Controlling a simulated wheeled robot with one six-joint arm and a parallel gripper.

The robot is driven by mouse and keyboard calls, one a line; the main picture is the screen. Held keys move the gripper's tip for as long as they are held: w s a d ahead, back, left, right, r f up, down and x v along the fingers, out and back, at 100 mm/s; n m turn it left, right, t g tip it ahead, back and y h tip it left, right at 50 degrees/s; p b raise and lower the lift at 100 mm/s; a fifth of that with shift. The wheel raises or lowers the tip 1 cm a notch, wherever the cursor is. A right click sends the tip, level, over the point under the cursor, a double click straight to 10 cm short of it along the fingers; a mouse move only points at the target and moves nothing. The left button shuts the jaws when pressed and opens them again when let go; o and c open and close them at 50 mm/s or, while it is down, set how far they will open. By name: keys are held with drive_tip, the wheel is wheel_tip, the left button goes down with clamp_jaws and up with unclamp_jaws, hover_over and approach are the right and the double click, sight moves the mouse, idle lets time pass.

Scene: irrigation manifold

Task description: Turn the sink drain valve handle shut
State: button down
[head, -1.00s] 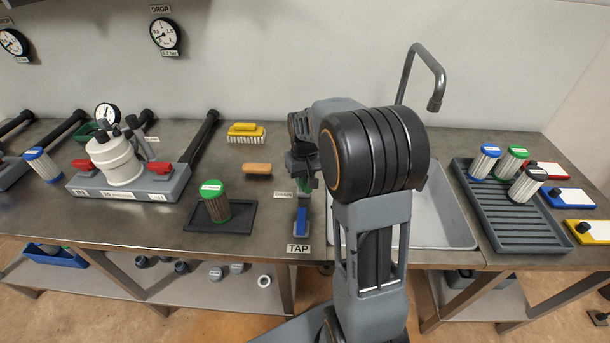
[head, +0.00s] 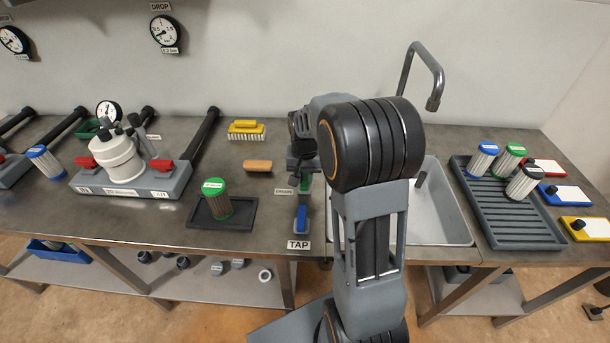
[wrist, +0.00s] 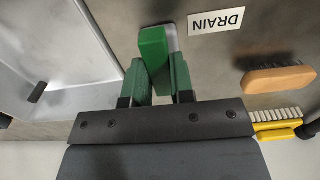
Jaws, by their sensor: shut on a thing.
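The green drain valve handle (wrist: 154,46) shows in the wrist view between the two fingers of my gripper (wrist: 160,75). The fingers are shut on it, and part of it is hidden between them. The white DRAIN label (wrist: 216,20) lies on the bench beside the handle. In the head view my gripper (head: 303,165) is over the bench at the left of the sink, above the drain label (head: 284,191). My arm hides much of the sink, and only a little green of the handle shows there.
The blue tap handle (head: 301,218) stands just in front, by the TAP label (head: 298,244). The sink basin (head: 445,215) is to the right. A wooden-backed brush (head: 258,166), a yellow brush (head: 246,130) and a green-topped filter (head: 217,205) on a dark tray are to the left.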

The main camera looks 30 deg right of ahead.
sight(305, 182)
drive_tip(key=c, duration=1)
unclamp_jaws()
drive_tip(key=shift+r, duration=0.1)
wheel_tip(305, 182, up, 14)
drive_tip(key=shift+f+p, duration=0.15)
drive_tip(key=shift+p, duration=0.7)
drive_tip(key=shift+s+a+r+n+t+p, duration=0.65)
drive_tip(key=shift+s+a+n+p, duration=0.6)
drive_tip(key=shift+s, duration=1.45)
drive_tip(key=shift+s+a+r+n+t+p, duration=0.7)
drive_tip(key=shift+s+a+p, duration=0.6)
drive_tip(key=shift+s+a, duration=1)
drive_tip(key=shift+s+a+r+n+t+p, duration=0.45)
drive_tip(key=shift+s+a+r+n+p, duration=0.6)
drive_tip(key=shift+s, duration=2.05)
